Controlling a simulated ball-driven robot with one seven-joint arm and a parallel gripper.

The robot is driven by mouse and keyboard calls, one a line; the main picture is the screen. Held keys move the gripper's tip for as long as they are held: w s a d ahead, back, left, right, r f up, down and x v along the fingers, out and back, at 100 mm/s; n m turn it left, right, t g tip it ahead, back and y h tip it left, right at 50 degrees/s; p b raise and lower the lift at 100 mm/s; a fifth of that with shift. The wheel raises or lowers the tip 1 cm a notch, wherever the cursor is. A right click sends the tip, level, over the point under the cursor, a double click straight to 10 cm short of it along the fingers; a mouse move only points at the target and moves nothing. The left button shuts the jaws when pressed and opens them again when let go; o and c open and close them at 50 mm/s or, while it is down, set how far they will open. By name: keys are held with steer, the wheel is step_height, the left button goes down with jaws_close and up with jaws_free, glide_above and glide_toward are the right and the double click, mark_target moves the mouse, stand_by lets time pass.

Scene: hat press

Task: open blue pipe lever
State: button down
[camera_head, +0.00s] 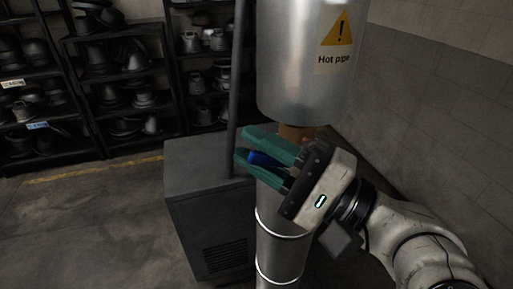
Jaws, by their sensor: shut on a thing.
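The blue lever (264,159) shows as a short blue grip between the green fingers of my gripper (262,153). My gripper is shut on it, one finger above and one below. The lever sits at the pipe (280,250), just below the wide metal cylinder (300,60) marked "Hot pipe". My gripper's body and fingers hide the joint of the lever with the pipe, so how far it is turned cannot be told.
A dark grey cabinet (205,205) with a vent stands left of the pipe, with a thin dark post (238,80) rising by it. Black shelves (115,85) of hat forms line the back. A block wall (440,90) is at right. Floor at lower left is clear.

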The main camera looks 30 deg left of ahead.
steer(key=shift+w+d+r+m+t+y+p, duration=0.35)
steer(key=shift+r+m+t+y+p, duration=0.3)
steer(key=shift+m, duration=0.55)
steer(key=shift+w+d+r+m+t+y+p, duration=0.4)
steer(key=shift+r+m+t, duration=0.35)
steer(key=shift+m, duration=0.45)
steer(key=shift+w+d+r+m+t+y+p, duration=0.3)
steer(key=shift+r+m+t+y+p, duration=0.35)
steer(key=shift+m, duration=0.55)
steer(key=shift+w+t, duration=0.1)
steer(key=shift+t, duration=0.15)
steer(key=c, duration=1)
jaws_free()
steer(key=shift+c, duration=0.2)
steer(key=b, duration=0.4)
glide_toward(286, 119)
steer(key=shift+s+d+r, duration=0.25)
steer(key=shift+s+d, duration=0.1)
steer(key=shift+s, duration=0.2)
steer(key=shift+s+d+r, duration=0.25)
steer(key=shift+s+d, duration=0.05)
steer(key=shift+s, duration=0.25)
steer(key=shift+s+d+r, duration=0.3)
steer(key=shift+s+d, duration=0.05)
steer(key=shift+s, duration=0.2)
steer(key=shift+c, duration=0.4)
